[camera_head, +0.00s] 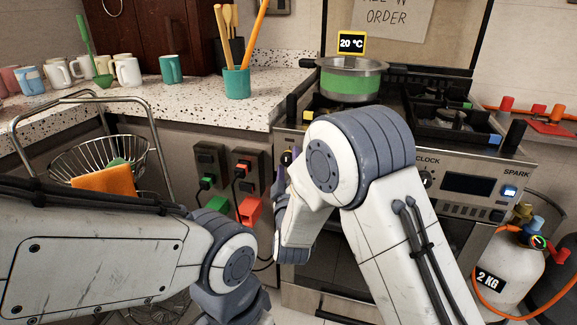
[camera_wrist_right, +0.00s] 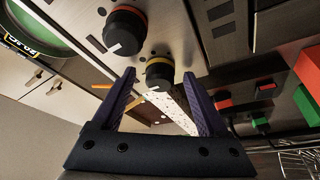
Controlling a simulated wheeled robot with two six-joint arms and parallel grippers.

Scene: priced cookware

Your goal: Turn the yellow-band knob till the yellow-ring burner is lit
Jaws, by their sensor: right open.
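The yellow-band knob (camera_wrist_right: 160,73) is black with a yellow collar and a white pointer mark, on the stove's metal front panel. In the right wrist view it sits between the tips of my right gripper (camera_wrist_right: 159,78), whose two fingers are apart, with a gap visible on each side.
A red-band knob (camera_wrist_right: 126,30) is close beside the yellow-band one. A green-banded pot (camera_head: 350,82) with a 20 °C sign (camera_head: 351,43) stands on the stove. Red (camera_head: 249,209) and green plugs are left of the stove; a gas bottle (camera_head: 505,262) stands right.

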